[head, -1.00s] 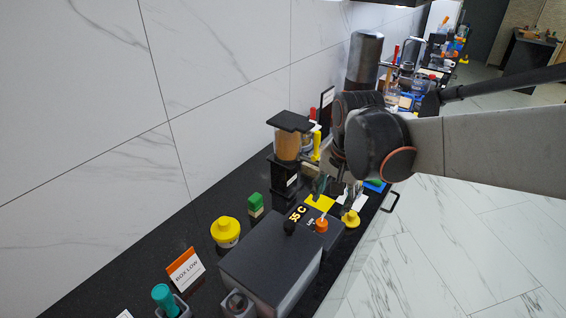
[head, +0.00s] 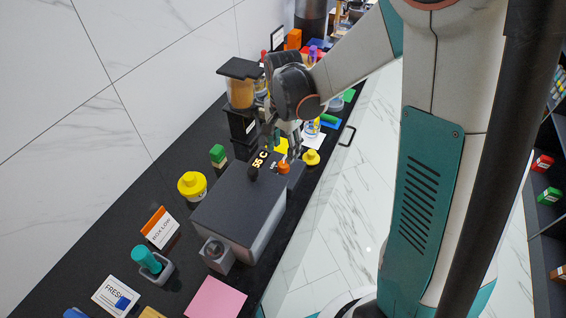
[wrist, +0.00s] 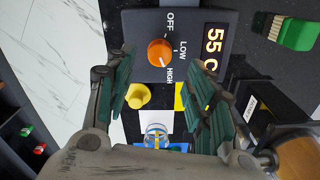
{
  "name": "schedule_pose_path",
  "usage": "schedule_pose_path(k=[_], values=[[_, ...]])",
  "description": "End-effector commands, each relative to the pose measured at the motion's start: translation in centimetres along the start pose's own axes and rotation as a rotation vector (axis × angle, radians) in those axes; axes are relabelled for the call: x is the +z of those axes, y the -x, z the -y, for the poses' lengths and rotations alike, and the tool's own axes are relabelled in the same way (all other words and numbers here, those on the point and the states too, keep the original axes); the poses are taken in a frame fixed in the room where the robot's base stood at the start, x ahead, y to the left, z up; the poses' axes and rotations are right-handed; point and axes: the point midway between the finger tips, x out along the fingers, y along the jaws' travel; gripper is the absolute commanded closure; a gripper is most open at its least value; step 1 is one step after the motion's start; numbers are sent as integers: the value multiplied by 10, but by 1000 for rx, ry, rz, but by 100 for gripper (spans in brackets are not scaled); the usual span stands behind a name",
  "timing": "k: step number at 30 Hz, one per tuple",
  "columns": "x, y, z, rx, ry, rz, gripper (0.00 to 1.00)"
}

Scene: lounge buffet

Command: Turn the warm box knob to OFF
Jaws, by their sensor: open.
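The warm box (head: 238,205) is a dark grey box on the black counter in the head view. Its panel shows "55 C" and an orange knob (head: 284,167).
A yellow-lidded jar (head: 192,185) and a green-topped brush (head: 218,156) stand left of the box. A dispenser (head: 240,95) stands behind. A yellow knobbed piece (head: 311,157) lies close to the right of the knob. A pink sheet (head: 215,299) lies in front.

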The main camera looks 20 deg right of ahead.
Motion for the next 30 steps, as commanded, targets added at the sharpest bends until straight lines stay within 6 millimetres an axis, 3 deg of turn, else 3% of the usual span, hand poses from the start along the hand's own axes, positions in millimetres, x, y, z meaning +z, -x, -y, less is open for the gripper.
schedule_pose_path(k=[3, 10, 23, 30], values=[[0, -26, 0, 0, 0, 0, 50], [0, -56, 0, 0, 1, 0, 50], [0, -64, 0, 0, 1, 0, 50], [0, -64, 0, 0, 1, 0, 95]])
